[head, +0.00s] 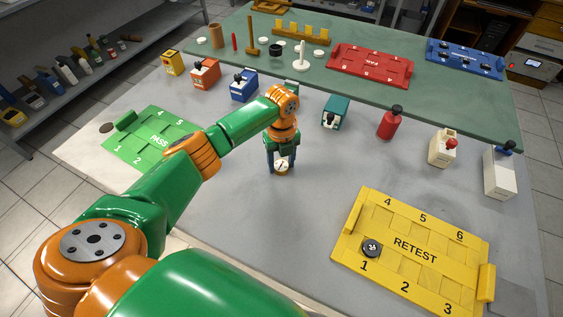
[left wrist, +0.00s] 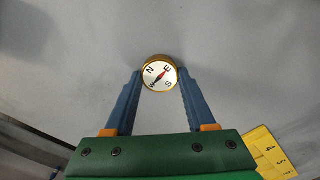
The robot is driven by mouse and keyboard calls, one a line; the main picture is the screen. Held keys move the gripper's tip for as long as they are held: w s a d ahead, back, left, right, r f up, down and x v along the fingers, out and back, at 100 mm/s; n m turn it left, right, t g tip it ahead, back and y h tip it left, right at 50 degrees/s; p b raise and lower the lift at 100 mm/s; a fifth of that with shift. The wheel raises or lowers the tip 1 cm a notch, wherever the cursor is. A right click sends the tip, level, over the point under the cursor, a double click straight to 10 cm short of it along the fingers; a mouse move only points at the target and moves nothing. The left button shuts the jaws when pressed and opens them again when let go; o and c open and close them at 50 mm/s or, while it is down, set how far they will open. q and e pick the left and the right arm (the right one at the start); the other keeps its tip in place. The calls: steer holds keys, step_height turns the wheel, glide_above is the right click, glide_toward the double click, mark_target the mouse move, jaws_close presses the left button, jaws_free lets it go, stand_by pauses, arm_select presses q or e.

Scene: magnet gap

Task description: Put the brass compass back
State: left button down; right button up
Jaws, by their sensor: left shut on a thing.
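The brass compass (head: 283,168) has a white dial with a red and dark needle and a gold rim. It sits between the fingertips of my left gripper (head: 282,158), over the middle of the grey table. In the left wrist view the compass (left wrist: 159,75) faces the camera, with the blue fingers of my left gripper (left wrist: 159,85) shut on its two sides. I cannot tell whether the compass touches the table. My right gripper is not in view.
The yellow RETEST tray (head: 413,247) holds a dark round piece (head: 371,247) in slot 1. The green PASS tray (head: 150,140) is at left. Behind stand a blue device (head: 244,86), a teal device (head: 335,112) and a red bottle (head: 390,123). The red FAIL tray (head: 370,66) lies on the green mat.

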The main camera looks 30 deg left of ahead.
mark_target(282, 166)
arm_select(q)
steer(key=shift+f, duration=0.1)
steer(key=shift+c, duration=1.2)
jaws_free()
step_height(282, 166, up, 12)
steer(key=shift+r, duration=0.25)
